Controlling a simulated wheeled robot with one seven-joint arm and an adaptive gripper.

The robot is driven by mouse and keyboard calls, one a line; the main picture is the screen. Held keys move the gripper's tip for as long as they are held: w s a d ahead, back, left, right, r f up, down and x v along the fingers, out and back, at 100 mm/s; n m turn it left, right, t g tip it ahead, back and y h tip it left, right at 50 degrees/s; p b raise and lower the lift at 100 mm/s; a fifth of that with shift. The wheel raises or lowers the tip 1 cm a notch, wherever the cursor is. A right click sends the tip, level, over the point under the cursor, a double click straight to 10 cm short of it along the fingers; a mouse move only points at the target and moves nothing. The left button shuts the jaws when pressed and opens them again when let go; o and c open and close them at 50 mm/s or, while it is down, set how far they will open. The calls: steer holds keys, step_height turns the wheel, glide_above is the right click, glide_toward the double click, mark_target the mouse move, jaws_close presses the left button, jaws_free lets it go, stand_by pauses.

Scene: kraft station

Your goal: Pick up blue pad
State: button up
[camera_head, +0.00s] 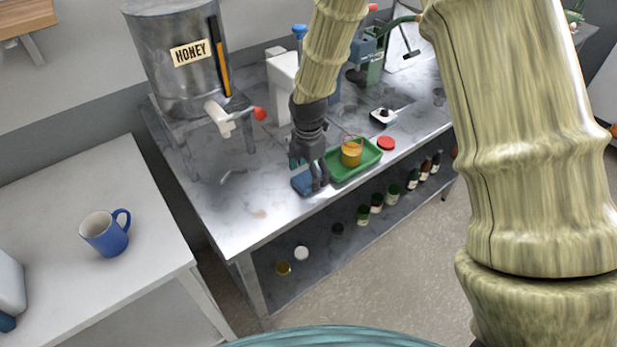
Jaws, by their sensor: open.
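The blue pad (302,183) lies on the grey marbled worktop, just left of a green tray. My gripper (319,186) is dark and points down over the pad's right part, with its fingers spread. The fingers hide part of the pad. I cannot tell whether the fingertips touch the pad or the worktop.
The green tray (366,167) holds an amber jar (351,154), close to my gripper's right. A red lid (386,143) lies beyond it. A honey tank (178,60) with a tap stands at the left. A blue mug (106,236) is on a separate white table. The worktop's front left is clear.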

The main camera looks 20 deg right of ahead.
steer(key=shift+f, duration=0.65)
steer(key=c, duration=1.1)
steer(key=shift+r, duration=0.1)
steer(key=shift+r+b, duration=0.4)
steer(key=shift+r, duration=0.35)
steer(key=shift+r+b, duration=0.4)
steer(key=shift+r, duration=0.5)
steer(key=s+a+b, duration=0.1)
steer(key=s+b, duration=0.1)
steer(key=s, duration=0.6)
steer(key=s+a+r+b, duration=0.1)
steer(key=s+a+b, duration=0.1)
steer(key=s, duration=0.5)
steer(key=shift+s+a+r, duration=0.3)
steer(key=shift+s, duration=0.05)
